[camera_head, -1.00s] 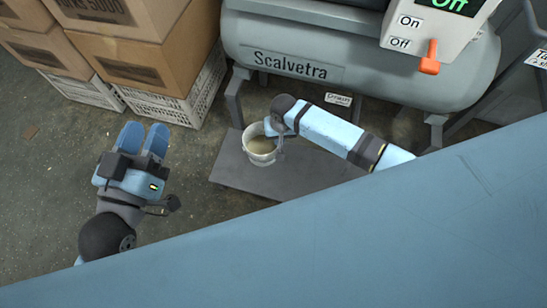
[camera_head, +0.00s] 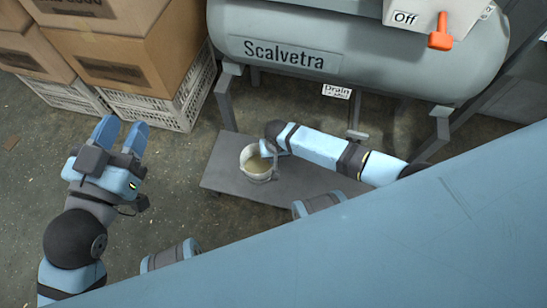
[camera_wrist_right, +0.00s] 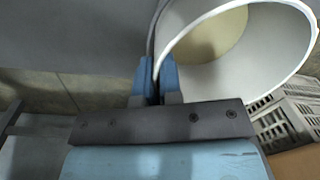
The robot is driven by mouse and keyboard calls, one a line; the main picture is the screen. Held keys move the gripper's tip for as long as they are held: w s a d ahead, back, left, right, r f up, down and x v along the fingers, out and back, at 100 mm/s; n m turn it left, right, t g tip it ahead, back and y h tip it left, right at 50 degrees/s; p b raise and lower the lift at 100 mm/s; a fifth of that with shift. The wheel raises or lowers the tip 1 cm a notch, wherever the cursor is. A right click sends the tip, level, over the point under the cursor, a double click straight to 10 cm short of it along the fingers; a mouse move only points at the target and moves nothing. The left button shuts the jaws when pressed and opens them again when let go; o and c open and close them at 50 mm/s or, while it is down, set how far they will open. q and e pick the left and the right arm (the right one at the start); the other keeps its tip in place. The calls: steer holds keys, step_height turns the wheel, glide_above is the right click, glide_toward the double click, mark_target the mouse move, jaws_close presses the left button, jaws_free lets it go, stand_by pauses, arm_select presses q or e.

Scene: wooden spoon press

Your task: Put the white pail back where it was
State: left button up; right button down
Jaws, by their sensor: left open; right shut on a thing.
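The white pail (camera_head: 250,174) is over the left part of a low grey platform (camera_head: 225,174) under the tank. It is upright, with something tan or pale inside. I cannot tell whether its base touches the platform. My right gripper (camera_head: 266,150) reaches in from the right and is at the pail's rim. In the right wrist view the right gripper's fingers (camera_wrist_right: 155,82) are shut at the near edge of the pail (camera_wrist_right: 262,62), where the white rim and a grey strip pass. My left gripper (camera_head: 123,126) is open and empty over the floor at left.
The grey Scalvetra tank (camera_head: 390,58) on legs stands behind the platform, with a Drain tag (camera_head: 337,91) below and an orange lever (camera_head: 440,40) above. Cardboard boxes (camera_head: 125,55) on white crates (camera_head: 160,110) stand at the back left. Floor between crates and platform is clear.

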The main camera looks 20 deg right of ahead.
steer(key=c, duration=1.3)
jaws_free()
arm_select(q)
steer(key=shift+s, duration=0.1)
arm_select(e)
step_height(320, 180, up, 4)
steer(key=shift+f+p, duration=0.1)
steer(key=shift+p, duration=1.1)
arm_select(q)
steer(key=s+r+n+p, duration=0.1)
steer(key=p, duration=0.1)
steer(key=s+d+r+n+p, duration=0.1)
steer(key=r+n+p, duration=0.1)
arm_select(e)
step_height(320, 180, up, 8)
steer(key=shift+d+r, duration=0.2)
steer(key=shift+d, duration=0.2)
steer(key=shift+r, duration=0.1)
